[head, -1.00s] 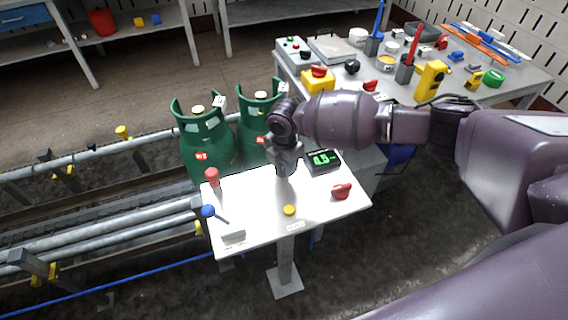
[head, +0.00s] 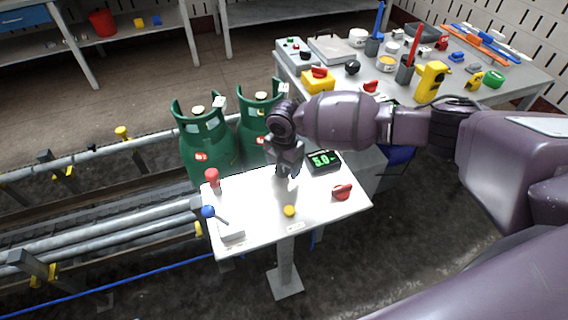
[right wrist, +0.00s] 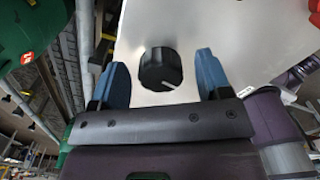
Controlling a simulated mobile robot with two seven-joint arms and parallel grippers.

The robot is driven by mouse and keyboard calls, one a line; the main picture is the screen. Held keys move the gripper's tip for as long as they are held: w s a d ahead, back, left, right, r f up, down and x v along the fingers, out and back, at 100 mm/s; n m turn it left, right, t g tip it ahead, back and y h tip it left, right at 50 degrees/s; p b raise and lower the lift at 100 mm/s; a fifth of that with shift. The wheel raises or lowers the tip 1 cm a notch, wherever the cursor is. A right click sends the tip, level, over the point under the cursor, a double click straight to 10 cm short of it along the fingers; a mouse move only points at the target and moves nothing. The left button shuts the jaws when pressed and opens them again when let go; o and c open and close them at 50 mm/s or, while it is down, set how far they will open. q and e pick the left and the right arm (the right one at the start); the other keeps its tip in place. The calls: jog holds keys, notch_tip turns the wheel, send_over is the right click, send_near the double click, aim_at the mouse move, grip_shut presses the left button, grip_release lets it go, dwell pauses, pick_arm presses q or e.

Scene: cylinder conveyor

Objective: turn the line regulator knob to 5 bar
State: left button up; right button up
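The black regulator knob (right wrist: 160,69) with a white pointer line stands on the white panel (right wrist: 220,25) in the right wrist view. My right gripper (right wrist: 160,75) is open, with its blue fingertips on both sides of the knob and visible gaps on each side. In the head view my right gripper (head: 287,172) points down at the white panel (head: 255,215) and hides the knob. The display (head: 322,161) beside it reads 5.0 in green. My left gripper is in neither view.
The panel also carries a red mushroom button (head: 212,177), a blue-tipped lever (head: 209,212), a yellow button (head: 289,211) and a red rotary handle (head: 342,191). Green gas cylinders (head: 205,145) stand behind it. A cluttered table (head: 535,85) is at back right.

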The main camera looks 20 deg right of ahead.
jog(key=shift+r, duration=0.1)
jog(key=shift+r, duration=0.25)
notch_tip(320, 180, up, 10)
jog(key=p, duration=0.1)
dwell(0.3)
